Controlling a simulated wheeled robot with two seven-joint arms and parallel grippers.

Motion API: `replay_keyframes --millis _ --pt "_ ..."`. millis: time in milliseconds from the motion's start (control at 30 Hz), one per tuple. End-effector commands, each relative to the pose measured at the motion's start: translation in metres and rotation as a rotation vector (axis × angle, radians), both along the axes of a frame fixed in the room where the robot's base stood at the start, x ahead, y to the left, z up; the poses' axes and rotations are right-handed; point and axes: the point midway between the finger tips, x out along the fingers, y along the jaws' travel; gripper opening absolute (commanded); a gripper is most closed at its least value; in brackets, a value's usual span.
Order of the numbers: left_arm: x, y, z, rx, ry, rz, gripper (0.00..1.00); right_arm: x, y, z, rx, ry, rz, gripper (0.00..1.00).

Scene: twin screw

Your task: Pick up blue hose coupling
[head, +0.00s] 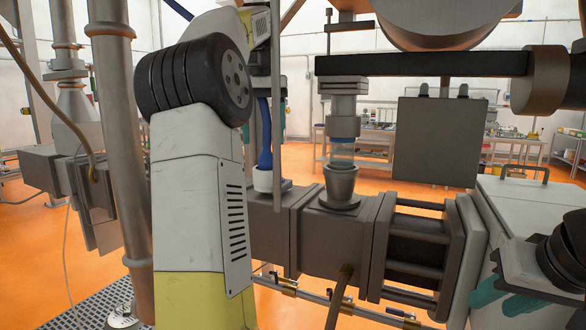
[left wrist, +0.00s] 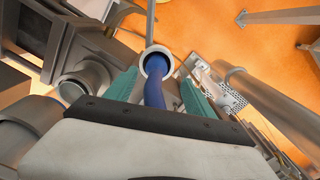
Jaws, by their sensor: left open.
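The blue hose coupling (head: 265,140) hangs upright left of centre in the head view, its lower end at a pale cup-like ring (head: 263,181). In the left wrist view the blue hose (left wrist: 155,93) runs to a pale round ring (left wrist: 157,64). My left gripper (head: 265,112) has its teal fingers apart, one on each side of the blue hose; the wrist view shows a gap on both sides (left wrist: 157,88). My left arm hides part of this area in the head view. My right gripper (head: 497,292) is at the lower right, its teal fingers partly showing.
A grey machine barrel (head: 330,235) with a second metal funnel (head: 341,185) stands right of the hose. A vertical steel pipe (head: 122,150) is at the left. A thin metal rod (head: 276,90) stands close beside the hose. A dark horizontal beam (head: 420,64) spans above.

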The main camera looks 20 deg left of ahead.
Motion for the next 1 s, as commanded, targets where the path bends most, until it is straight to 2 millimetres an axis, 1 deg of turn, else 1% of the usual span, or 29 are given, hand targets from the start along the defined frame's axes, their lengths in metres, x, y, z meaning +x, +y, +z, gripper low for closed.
replay_keyframes --millis 167,300,433,533,733,767,800,967,1000 --pt "0.0 -0.003 -0.013 0.001 0.001 -0.001 0.63 0.0 0.0 0.0 0.0 0.0 0.0 0.36" --pt "0.002 -0.008 -0.034 0.0 0.002 -0.001 0.63 0.0 0.0 0.0 0.0 0.0 0.0 0.36" --pt "0.002 -0.007 -0.048 0.001 0.0 0.0 0.63 0.0 0.0 0.0 0.0 0.0 0.0 0.36" --pt "0.003 -0.007 -0.053 0.001 -0.001 -0.001 0.63 0.0 0.0 0.0 0.0 0.0 0.0 0.36" --pt "0.003 -0.007 -0.054 0.001 -0.002 -0.001 0.63 0.0 0.0 0.0 0.0 0.0 0.0 0.36" --pt "0.003 -0.007 -0.054 0.001 -0.002 -0.001 0.59 0.0 0.0 0.0 0.0 0.0 0.0 0.36" --pt "0.003 -0.007 -0.054 0.001 -0.002 -0.001 0.51 0.0 0.0 0.0 0.0 0.0 0.0 0.36" --pt "0.003 -0.007 -0.054 0.001 -0.002 -0.001 0.2 0.0 0.0 0.0 0.0 0.0 0.0 0.36" --pt "0.003 -0.007 -0.054 0.001 -0.002 -0.001 0.12 0.0 0.0 0.0 0.0 0.0 0.0 0.36"
